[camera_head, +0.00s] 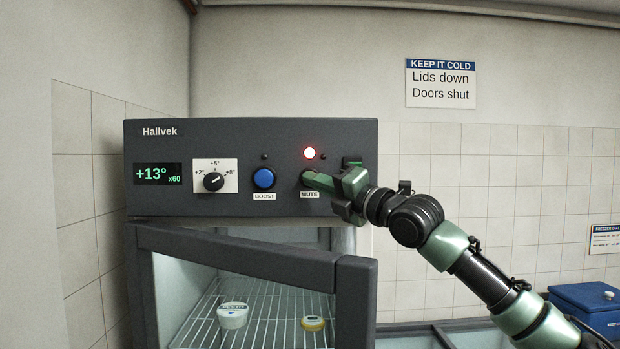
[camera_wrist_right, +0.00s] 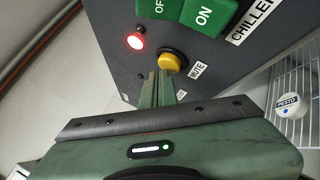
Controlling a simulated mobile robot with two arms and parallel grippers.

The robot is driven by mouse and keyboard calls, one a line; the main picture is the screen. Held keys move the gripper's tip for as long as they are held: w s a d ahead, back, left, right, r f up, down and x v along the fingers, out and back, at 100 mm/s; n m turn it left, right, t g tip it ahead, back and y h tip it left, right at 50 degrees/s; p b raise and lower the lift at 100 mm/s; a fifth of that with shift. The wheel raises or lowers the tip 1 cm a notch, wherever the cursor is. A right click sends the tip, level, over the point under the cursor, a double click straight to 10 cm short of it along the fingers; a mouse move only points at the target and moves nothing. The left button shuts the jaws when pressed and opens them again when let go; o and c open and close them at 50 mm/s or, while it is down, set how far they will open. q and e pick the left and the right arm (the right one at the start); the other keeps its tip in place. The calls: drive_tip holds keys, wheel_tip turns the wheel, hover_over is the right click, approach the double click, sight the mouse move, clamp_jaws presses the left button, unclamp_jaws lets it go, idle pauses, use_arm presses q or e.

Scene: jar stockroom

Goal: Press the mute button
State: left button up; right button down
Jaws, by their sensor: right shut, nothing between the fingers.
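The mute button is a yellow round button (camera_wrist_right: 170,61) in a dark collar, above the MUTE label (camera_head: 310,195) on the dark control panel (camera_head: 230,204). In the head view my right gripper covers it. My right gripper (camera_head: 312,179) is shut and empty, reaching in from the right with its fingertips in front of the button. In the right wrist view the fingertips (camera_wrist_right: 163,76) are right beside the button's lower edge; I cannot tell whether they touch it. The red lamp (camera_head: 310,153) above it is lit. My left gripper is not in view.
Left of it are the blue BOOST button (camera_head: 264,178), a dial (camera_head: 213,181) and a display (camera_head: 157,174) reading +13°. A green OFF/ON switch (camera_wrist_right: 207,14) lies close to my gripper. Below, a dark-framed door (camera_head: 240,258) stands ajar before tubs on a wire shelf.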

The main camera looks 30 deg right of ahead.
drive_tip(key=shift+w+d, duration=0.1)
idle(0.6)
drive_tip(key=shift+s+a, duration=0.45)
drive_tip(key=shift+s, duration=0.35)
drive_tip(key=s+a, duration=0.1)
drive_tip(key=s+b, duration=0.1)
drive_tip(key=s+a+b, duration=0.1)
drive_tip(key=s, duration=0.1)
drive_tip(key=shift+s+a, duration=0.1)
drive_tip(key=shift+a, duration=0.25)
idle(0.6)
